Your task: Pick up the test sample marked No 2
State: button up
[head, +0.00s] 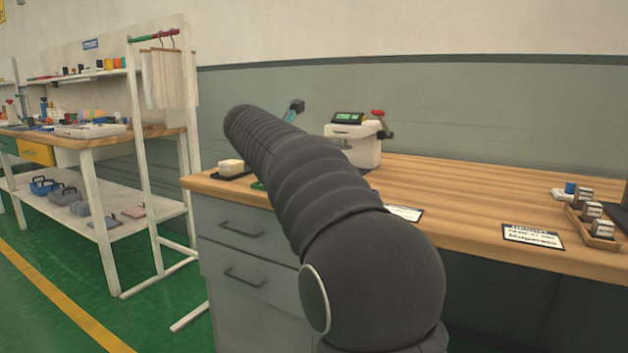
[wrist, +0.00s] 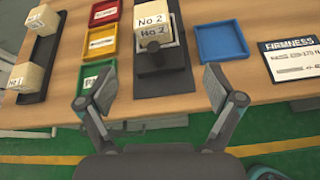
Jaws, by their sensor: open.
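The test sample marked No 2 (wrist: 152,22) is a cream block in the wrist view. It sits at the top middle on a dark stand (wrist: 163,82), with a dark round part in front of its lower face. My gripper (wrist: 160,90) is open and empty, its two fingers spread wide at the near edge of the bench. The sample lies beyond the fingertips, between their lines, and is not touched. In the head view my arm hides the sample and most of the gripper.
Other cream blocks (wrist: 20,77) sit on a black tray at left. Red (wrist: 104,12), yellow (wrist: 102,41) and green trays stand beside the stand; an empty blue tray (wrist: 221,41) lies right. A white device (head: 352,150) and small blocks (head: 602,228) share the wooden bench (head: 460,200).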

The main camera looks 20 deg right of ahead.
jog(key=shift+n+h, duration=0.6)
jog(key=shift+n, duration=0.3)
jog(key=x, duration=0.3)
jog(key=w+r+x, duration=0.1)
jog(key=x, duration=0.3)
jog(key=w+x, duration=0.1)
jog(key=x, duration=0.2)
jog(key=shift+w+a+r+b, duration=0.1)
jog(key=shift+a+b, duration=0.15)
jog(key=shift+b, duration=0.1)
jog(key=shift+f+b+x, duration=0.15)
jog(key=shift+b+x, duration=0.05)
jog(key=shift+x, duration=1.15)
jog(key=shift+f+b+x, duration=0.15)
jog(key=shift+b+x, duration=0.05)
jog(key=shift+x, duration=1.1)
jog(key=c, duration=1.2)
